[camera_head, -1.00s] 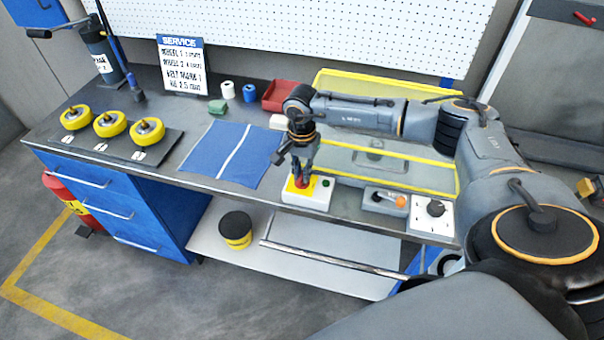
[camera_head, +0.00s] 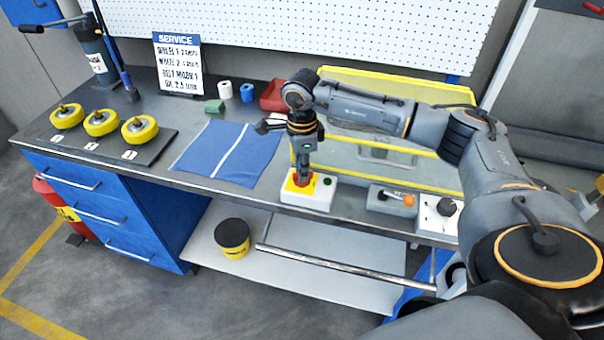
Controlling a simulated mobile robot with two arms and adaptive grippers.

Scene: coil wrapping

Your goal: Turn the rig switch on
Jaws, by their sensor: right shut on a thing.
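My right gripper (camera_head: 302,178) points down at a white box (camera_head: 319,198) near the bench's front edge. Its fingers are shut on the red knob (camera_head: 301,184), which sits on a yellow plate on that box. The fingers partly cover the knob. A small dark green button (camera_head: 328,182) is on the same box, right of the knob. To the right are a grey box with an orange-tipped lever (camera_head: 408,200) and a white plate with a black dial (camera_head: 446,207). I cannot tell which of these is the rig switch. My left gripper is out of view.
A yellow-edged clear guard (camera_head: 396,88) stands behind my right arm. A blue cloth (camera_head: 225,152) lies left of the gripper. Several yellow wheels (camera_head: 101,123) sit on a dark mat, with a service sign (camera_head: 178,65) behind. A red tray (camera_head: 275,97) is at the back.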

